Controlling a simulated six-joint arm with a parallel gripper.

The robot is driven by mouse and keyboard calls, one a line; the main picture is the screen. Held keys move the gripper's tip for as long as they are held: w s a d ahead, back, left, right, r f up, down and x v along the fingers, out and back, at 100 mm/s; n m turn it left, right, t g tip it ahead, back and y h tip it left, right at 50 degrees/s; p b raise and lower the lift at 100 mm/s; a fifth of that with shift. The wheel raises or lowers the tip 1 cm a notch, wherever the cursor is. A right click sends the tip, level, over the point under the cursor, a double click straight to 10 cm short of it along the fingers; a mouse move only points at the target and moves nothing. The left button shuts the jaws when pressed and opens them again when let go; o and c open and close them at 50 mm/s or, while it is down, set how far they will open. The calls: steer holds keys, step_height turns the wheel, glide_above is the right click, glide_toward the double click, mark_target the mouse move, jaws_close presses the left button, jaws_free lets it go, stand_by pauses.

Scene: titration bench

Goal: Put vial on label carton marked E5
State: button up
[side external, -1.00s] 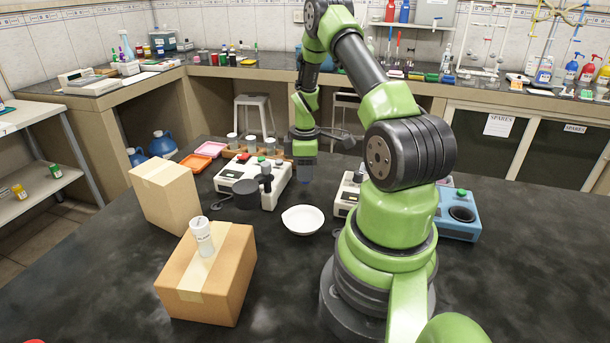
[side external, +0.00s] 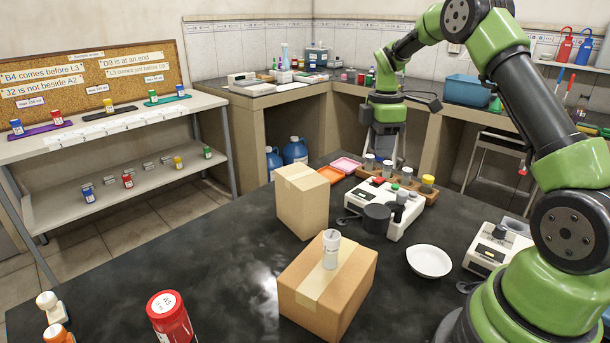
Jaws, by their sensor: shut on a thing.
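My gripper (side external: 386,150) points down behind the wooden rack at the back of the dark bench. Its jaws are shut, but the held thing is hidden or too small to make out. The rack (side external: 417,192) holds several vials, including grey-topped ones (side external: 369,162) and a yellow-topped one (side external: 428,183). A brown carton (side external: 345,298) in front has a white-capped container (side external: 331,250) upright on top; its print is unreadable. A taller carton (side external: 303,205) stands behind it. No E5 mark is readable on either carton.
A white bowl (side external: 429,261) and a white instrument (side external: 405,215) stand right of the cartons. A red jar (side external: 170,318) is at front left. Shelves (side external: 125,185) at left hold small vials under a corkboard with notes (side external: 95,75).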

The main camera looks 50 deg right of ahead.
steer(key=w+a+r+n, duration=0.3)
steer(key=w+a+r, duration=0.15)
steer(key=a, duration=0.35)
steer(key=n, duration=0.3)
glide_toward(302, 185)
steer(key=shift+s+a+f, duration=0.15)
steer(key=shift+f, duration=2.85)
steer(key=shift+f, duration=0.1)
steer(key=o, duration=0.9)
step_height(302, 185, up, 13)
steer(key=shift+f, duration=0.25)
